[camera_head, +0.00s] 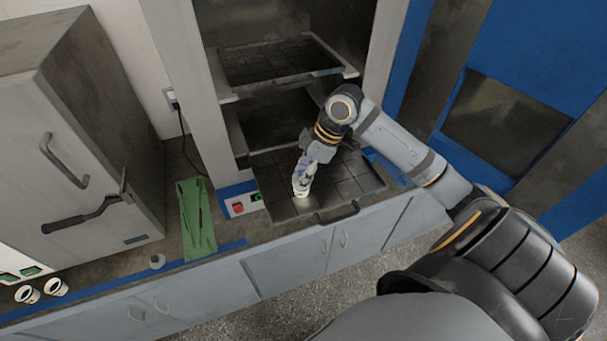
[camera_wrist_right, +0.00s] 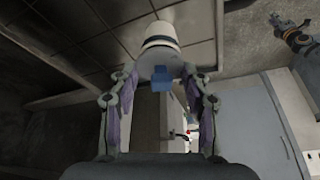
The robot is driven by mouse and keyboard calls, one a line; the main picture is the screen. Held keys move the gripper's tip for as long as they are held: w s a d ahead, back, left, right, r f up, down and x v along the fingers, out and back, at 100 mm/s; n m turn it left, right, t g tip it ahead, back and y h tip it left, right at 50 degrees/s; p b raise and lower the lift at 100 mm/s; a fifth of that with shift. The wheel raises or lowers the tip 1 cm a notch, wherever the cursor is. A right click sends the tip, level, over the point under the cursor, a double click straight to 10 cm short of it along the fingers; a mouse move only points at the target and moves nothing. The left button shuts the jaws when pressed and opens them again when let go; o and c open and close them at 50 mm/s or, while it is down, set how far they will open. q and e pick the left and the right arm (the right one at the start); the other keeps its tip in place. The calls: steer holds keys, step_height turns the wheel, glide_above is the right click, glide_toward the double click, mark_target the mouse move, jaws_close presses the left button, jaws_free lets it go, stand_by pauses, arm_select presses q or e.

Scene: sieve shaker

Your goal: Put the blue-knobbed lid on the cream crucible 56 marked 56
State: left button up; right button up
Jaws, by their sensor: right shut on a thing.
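My right gripper (camera_head: 301,178) is low over the tray (camera_head: 347,188) of the open cabinet, with its fingers pointing down. In the right wrist view its two fingers (camera_wrist_right: 160,84) are shut on the grey lid (camera_wrist_right: 158,64) with the blue knob (camera_wrist_right: 161,78) between them. The cream crucible (camera_wrist_right: 160,32), with a dark band, is directly beyond the lid. The lid lies across its mouth; I cannot tell whether it is fully seated. In the head view the crucible (camera_head: 300,191) stands upright on the tray, partly hidden by the gripper. Its number is not readable. My left gripper is not seen.
Two white crucibles (camera_head: 27,294) (camera_head: 56,287) stand on the bench at the far left. A small grey round thing (camera_head: 157,261) and a green object (camera_head: 196,217) lie on the bench. A second tray (camera_head: 279,64) is above. The tray right of the gripper is clear.

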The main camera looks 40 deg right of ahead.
steer(key=shift+s+a, duration=0.15)
steer(key=shift+s, duration=0.15)
steer(key=o, duration=0.6)
steer(key=shift+f, duration=0.1)
steer(key=o, duration=0.4)
steer(key=shift+d+f, duration=0.1)
steer(key=shift+d, duration=0.1)
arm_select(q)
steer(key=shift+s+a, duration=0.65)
arm_select(e)
steer(key=shift+a, duration=0.1)
